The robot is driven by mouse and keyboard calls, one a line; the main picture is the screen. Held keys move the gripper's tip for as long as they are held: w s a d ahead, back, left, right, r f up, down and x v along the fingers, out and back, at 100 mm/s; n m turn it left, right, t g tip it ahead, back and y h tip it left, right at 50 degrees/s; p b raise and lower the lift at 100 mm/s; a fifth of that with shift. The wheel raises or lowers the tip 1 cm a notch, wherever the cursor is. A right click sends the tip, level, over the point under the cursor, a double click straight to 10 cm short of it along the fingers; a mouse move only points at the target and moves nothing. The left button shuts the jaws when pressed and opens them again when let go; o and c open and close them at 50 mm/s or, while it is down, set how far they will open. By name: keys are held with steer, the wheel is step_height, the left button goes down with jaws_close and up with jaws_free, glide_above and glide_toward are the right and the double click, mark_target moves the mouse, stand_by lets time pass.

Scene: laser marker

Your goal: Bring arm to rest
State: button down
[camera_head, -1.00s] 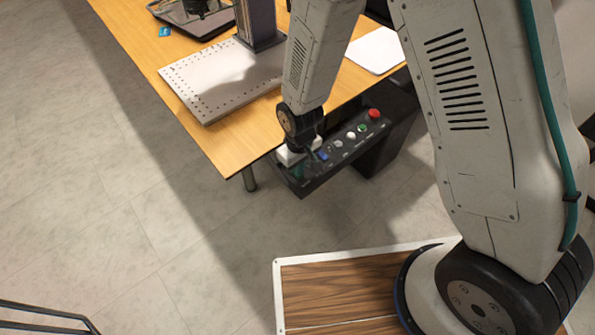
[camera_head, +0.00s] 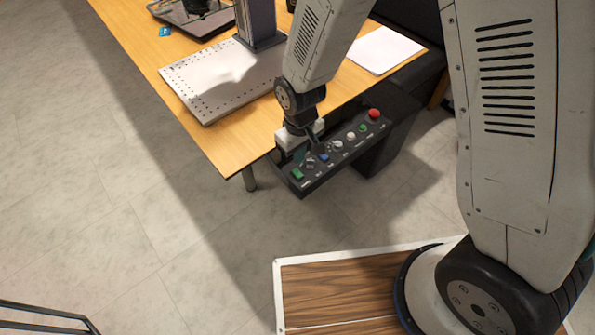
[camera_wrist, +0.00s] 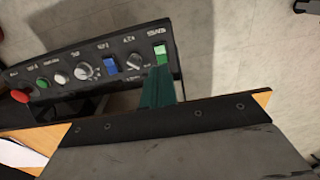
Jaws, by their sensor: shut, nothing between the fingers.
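My gripper (camera_head: 316,147) is shut and empty. In the head view it hangs over the far edge of the black control panel (camera_head: 338,163), at the front of the table. In the wrist view its green fingers (camera_wrist: 158,84) point at the panel, just below the lit green switch (camera_wrist: 160,52) in the picture. The green switch (camera_head: 297,174) is uncovered in the head view, with a gap between it and the fingertips. Whether the fingers touch the panel is hard to tell.
The wooden table (camera_head: 140,48) carries a perforated plate (camera_head: 215,85), a grey column (camera_head: 258,20), a tray (camera_head: 205,27) and a white sheet (camera_head: 385,50). A red button (camera_head: 373,113) stands at the panel's right end. Grey floor (camera_head: 100,230) is free at left.

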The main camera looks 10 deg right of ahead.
steer(key=shift+s, duration=0.1)
stand_by(0.3)
steer(key=s+d+r+m, duration=0.2)
steer(key=s+d+r, duration=0.4)
steer(key=r, duration=0.4)
steer(key=s+d+r+m+t, duration=0.1)
steer(key=s+d+r+m, duration=0.1)
steer(key=s+d+r, duration=0.5)
steer(key=s+d+r+m, duration=0.2)
steer(key=s+d+r, duration=0.4)
steer(key=r, duration=0.8)
steer(key=shift+s+d+r+m, duration=0.2)
steer(key=shift+d+r+m, duration=0.15)
steer(key=shift+d, duration=0.6)
